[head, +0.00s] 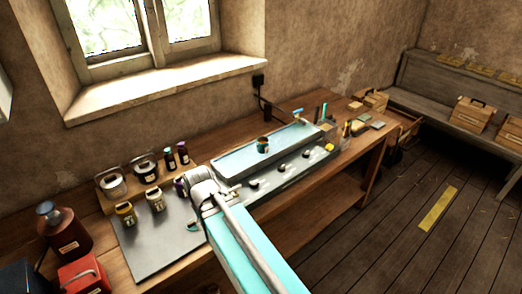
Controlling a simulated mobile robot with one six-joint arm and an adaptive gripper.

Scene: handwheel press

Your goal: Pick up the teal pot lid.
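A small teal rounded edge (192,227) shows on the grey mat (152,245), just left of my arm. It may be the teal pot lid, but my arm stands close beside it and it is too small to be sure. A small pot with a teal and orange-brown look (262,145) stands in the long pale blue tray (225,163). My arm reaches in from the bottom, and its pale wrist is above the mat's right part. I cannot make out the gripper's fingers or anything in them.
Yellow and pale jars (125,213) stand on the mat's back edge, with lidded pots (146,167) and dark bottles (183,153) behind. A brown bottle (61,231) and red can (82,275) are at the left. The mat's middle is clear. Brushes and small blocks crowd the bench's right end.

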